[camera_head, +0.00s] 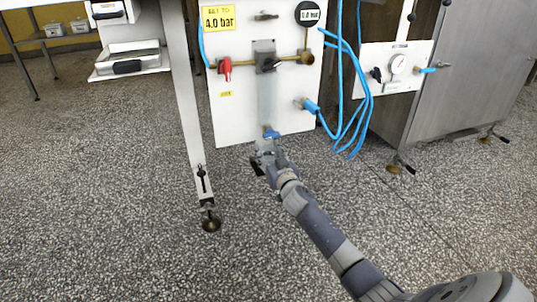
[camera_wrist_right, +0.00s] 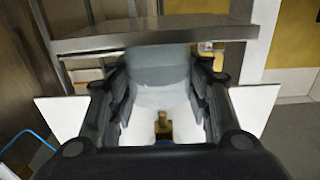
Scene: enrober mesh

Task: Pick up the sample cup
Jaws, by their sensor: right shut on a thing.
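My right gripper (camera_head: 267,150) is low in front of the white panel, just under a clear upright tube (camera_head: 268,100) with a blue piece (camera_head: 271,134) at its lower end. In the right wrist view the two dark fingers of this gripper (camera_wrist_right: 158,105) stand on either side of a pale, translucent, round-walled thing (camera_wrist_right: 158,72), and the gripper is shut on it. It looks like the sample cup, but its full outline is hidden by the fingers. A small brass fitting (camera_wrist_right: 163,124) shows between the fingers. My left gripper is not in view.
The white panel (camera_head: 235,115) carries a red-handled valve (camera_head: 226,68), a gauge (camera_head: 308,14) and a yellow sign (camera_head: 219,18). Blue hoses (camera_head: 363,100) hang to the right. A machine leg (camera_head: 186,110) stands at the left.

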